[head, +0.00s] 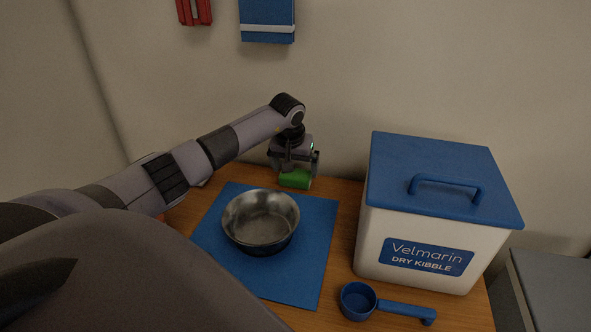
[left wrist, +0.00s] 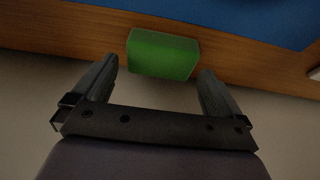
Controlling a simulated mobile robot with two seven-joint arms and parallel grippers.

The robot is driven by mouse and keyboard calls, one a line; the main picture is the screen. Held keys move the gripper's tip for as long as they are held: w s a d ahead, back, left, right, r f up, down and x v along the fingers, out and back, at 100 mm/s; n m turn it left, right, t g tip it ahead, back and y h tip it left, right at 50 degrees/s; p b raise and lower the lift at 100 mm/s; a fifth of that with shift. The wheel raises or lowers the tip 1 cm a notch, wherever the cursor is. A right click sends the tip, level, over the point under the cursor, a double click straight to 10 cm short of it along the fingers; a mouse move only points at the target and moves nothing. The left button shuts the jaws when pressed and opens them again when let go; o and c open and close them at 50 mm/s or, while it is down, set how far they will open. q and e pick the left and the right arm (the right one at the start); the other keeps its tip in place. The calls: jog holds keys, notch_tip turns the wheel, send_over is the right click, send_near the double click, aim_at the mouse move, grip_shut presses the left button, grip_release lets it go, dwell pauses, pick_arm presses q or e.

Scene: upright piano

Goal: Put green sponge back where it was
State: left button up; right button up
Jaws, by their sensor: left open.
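The green sponge (head: 296,180) is at the back of the wooden table, by the far edge of the blue mat and near the wall. In the left wrist view the green sponge (left wrist: 163,52) is just beyond and between my fingertips, with the wood and the mat past it. My left gripper (head: 294,168) is open and points down right above the sponge. In the left wrist view the two fingers of my left gripper (left wrist: 158,72) are apart, with nothing clearly between them. Whether the sponge touches the table cannot be told. My right gripper does not show.
A metal bowl (head: 260,221) stands on the blue mat (head: 300,284). A white kibble bin (head: 374,244) with a blue lid stands to the right, with a blue scoop (head: 359,300) in front. Red (head: 194,11) and blue (head: 267,20) items hang on the wall.

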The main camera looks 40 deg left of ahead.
pick_arm(q)
jog(key=p+v, duration=0.1)
jog(key=v, duration=0.8)
jog(key=shift+r, duration=0.3)
jog(key=shift+s+d, duration=0.1)
jog(key=shift+s, duration=0.05)
